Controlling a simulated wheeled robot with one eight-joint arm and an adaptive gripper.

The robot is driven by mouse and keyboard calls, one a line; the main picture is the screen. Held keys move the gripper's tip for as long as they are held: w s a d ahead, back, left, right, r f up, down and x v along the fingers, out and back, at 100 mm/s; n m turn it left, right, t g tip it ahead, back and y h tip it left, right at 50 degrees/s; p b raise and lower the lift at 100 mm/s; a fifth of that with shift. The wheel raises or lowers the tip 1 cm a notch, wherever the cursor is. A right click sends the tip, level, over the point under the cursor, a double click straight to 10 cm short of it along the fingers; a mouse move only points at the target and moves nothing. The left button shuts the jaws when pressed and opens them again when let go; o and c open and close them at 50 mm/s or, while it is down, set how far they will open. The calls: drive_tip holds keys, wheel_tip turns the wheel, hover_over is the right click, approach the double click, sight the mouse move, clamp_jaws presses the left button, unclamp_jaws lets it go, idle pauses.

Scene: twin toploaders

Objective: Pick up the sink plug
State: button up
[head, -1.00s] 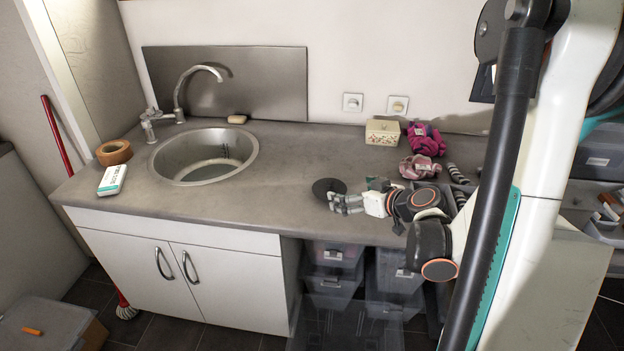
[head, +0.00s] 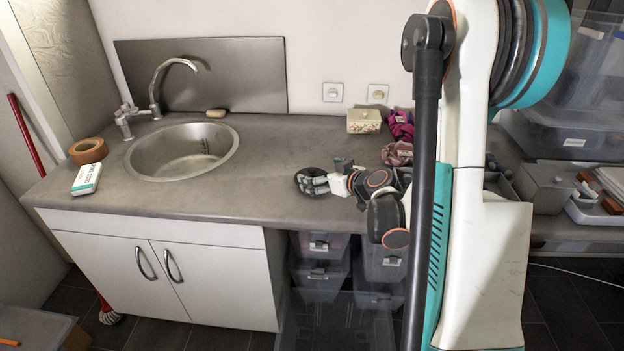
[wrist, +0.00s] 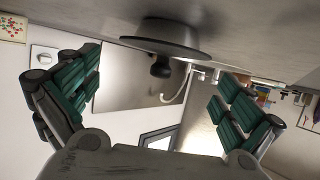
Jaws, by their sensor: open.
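The sink plug (head: 303,173) is a dark round disc lying on the grey counter, right of the sink, partly covered by my gripper in the head view. In the wrist view, which is upside down, the plug (wrist: 165,37) shows a wide flat rim and a small dark knob pointing away from the counter. My gripper (head: 315,184) is low over the counter at the plug. Its green-padded fingers are spread wide in the wrist view (wrist: 160,98), with the knob between them across the picture and nothing held.
The round sink (head: 182,150) with its tap (head: 157,85) is to the left. A patterned box (head: 364,121) and pink cloths (head: 398,152) lie behind my gripper. The counter between sink and plug is clear.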

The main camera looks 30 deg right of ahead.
sight(314, 173)
drive_tip(key=b+x, duration=0.1)
drive_tip(key=x, duration=0.3)
drive_tip(key=shift+w+a, duration=0.1)
drive_tip(key=c, duration=0.8)
drive_tip(key=shift+o, duration=0.2)
